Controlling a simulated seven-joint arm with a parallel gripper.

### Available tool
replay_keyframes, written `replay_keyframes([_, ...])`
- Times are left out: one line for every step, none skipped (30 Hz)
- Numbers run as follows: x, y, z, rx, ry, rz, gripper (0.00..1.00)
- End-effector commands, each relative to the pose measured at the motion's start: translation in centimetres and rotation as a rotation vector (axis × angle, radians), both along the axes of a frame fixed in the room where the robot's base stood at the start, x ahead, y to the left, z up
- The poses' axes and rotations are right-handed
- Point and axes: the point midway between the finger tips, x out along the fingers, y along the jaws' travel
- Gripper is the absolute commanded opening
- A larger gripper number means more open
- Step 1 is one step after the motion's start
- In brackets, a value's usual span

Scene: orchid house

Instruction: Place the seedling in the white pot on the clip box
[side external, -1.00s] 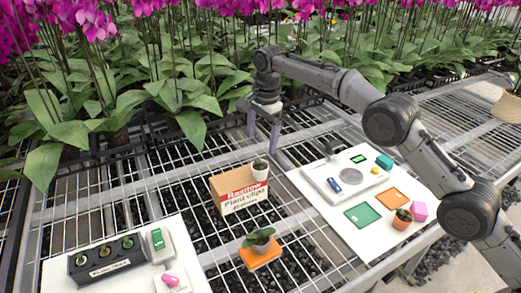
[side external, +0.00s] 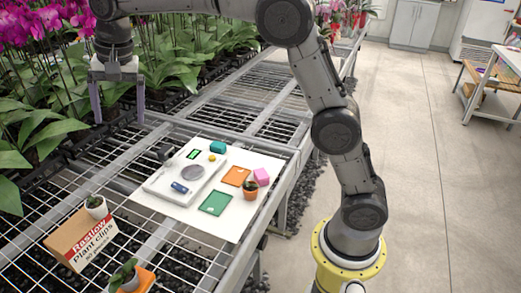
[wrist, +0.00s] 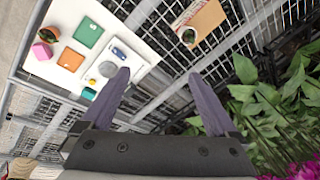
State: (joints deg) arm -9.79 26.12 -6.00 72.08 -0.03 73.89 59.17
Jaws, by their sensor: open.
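The small seedling in the white pot (side external: 97,211) stands upright on the top of the cardboard clip box (side external: 72,237), near one end of it. In the wrist view, the pot (wrist: 189,37) shows at a corner of the box (wrist: 209,19). My gripper (side external: 118,121) is open and empty, raised over the bench beyond the box, with its fingers pointing down. In the wrist view, the two fingers (wrist: 160,75) are spread wide, with nothing between them and the pot apart from them.
A white board (side external: 222,227) carries a scale (side external: 160,186), a green square (side external: 215,203), an orange square (side external: 236,176), a pink block (side external: 261,176) and a plant in a terracotta pot (side external: 250,190). Another plant (side external: 124,274) stands on an orange piece. Tall orchids (side external: 40,110) crowd the far side.

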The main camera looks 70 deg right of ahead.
Motion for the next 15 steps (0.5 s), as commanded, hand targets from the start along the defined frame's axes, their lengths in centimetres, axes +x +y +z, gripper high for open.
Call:
replay_keyframes([-2.1, -0.9, 1.2, -0.011, -0.019, 0.043, 0.94])
replay_keyframes([-3.3, -1.4, 1.7, -0.019, -0.029, 0.072, 0.94])
replay_keyframes([-4.9, -2.1, 2.2, -0.03, -0.043, 0.11, 0.94])
replay_keyframes([-6.1, -2.5, 2.6, -0.039, -0.055, 0.141, 0.94])
replay_keyframes([-7.4, -3.0, 2.9, -0.049, -0.066, 0.17, 0.94])
replay_keyframes([-9.0, -3.5, 3.1, -0.062, -0.078, 0.207, 0.94])
replay_keyframes([-10.3, -4.0, 3.2, -0.071, -0.087, 0.236, 0.94])
replay_keyframes([-11.6, -4.4, 3.3, -0.082, -0.098, 0.266, 0.94])
replay_keyframes([-13.3, -4.9, 3.3, -0.096, -0.111, 0.305, 0.94])
replay_keyframes([-14.7, -5.2, 3.3, -0.108, -0.121, 0.333, 0.94])
replay_keyframes([-16.0, -5.6, 3.2, -0.12, -0.131, 0.362, 0.94])
replay_keyframes([-17.8, -6.0, 2.9, -0.136, -0.144, 0.399, 0.94])
replay_keyframes([-19.0, -6.3, 2.6, -0.149, -0.153, 0.428, 0.94])
replay_keyframes([-20.4, -6.6, 2.3, -0.162, -0.161, 0.456, 0.94])
replay_keyframes([-22.1, -7.0, 1.7, -0.18, -0.174, 0.494, 0.94])
